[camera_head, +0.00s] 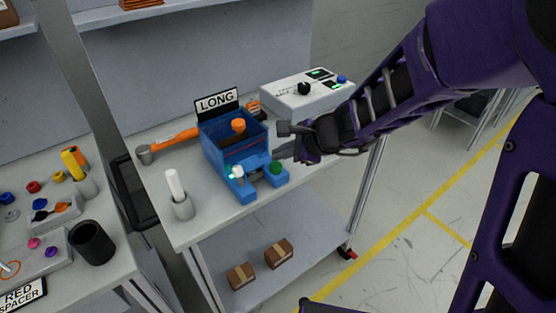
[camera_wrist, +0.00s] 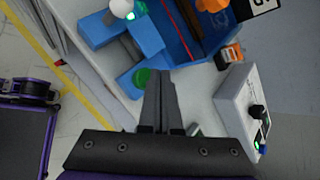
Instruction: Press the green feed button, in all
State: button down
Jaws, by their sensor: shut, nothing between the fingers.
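The green feed button (camera_head: 275,167) sits on the right front arm of the blue feeder (camera_head: 222,150), which carries a sign reading LONG (camera_head: 216,102). In the wrist view the green button (camera_wrist: 143,76) shows just to the left of the fingertips. My gripper (camera_head: 278,153) is shut and empty, with its fingers pointing left just behind and above the button in the head view. In the wrist view my gripper (camera_wrist: 158,74) covers part of the table beside the feeder. I cannot tell whether a fingertip touches the button.
A white control box (camera_head: 305,95) with a black knob and a blue button stands behind my gripper. A white cylinder in a grey holder (camera_head: 181,197) stands at the table's front left. An orange-handled hammer (camera_head: 170,143) lies left of the feeder.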

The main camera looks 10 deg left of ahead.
aim_at(281, 167)
jog(key=shift+f, duration=0.1)
jog(key=shift+f+b, duration=0.3)
jog(key=shift+b, duration=0.3)
jog(key=shift+f, duration=0.55)
dwell(0.6)
jog(key=shift+r, duration=0.1)
jog(key=shift+r+p, duration=0.5)
jog(key=shift+r, duration=0.4)
notch_tip(281, 167, up, 5)
jog(key=p, duration=0.4)
dwell(0.8)
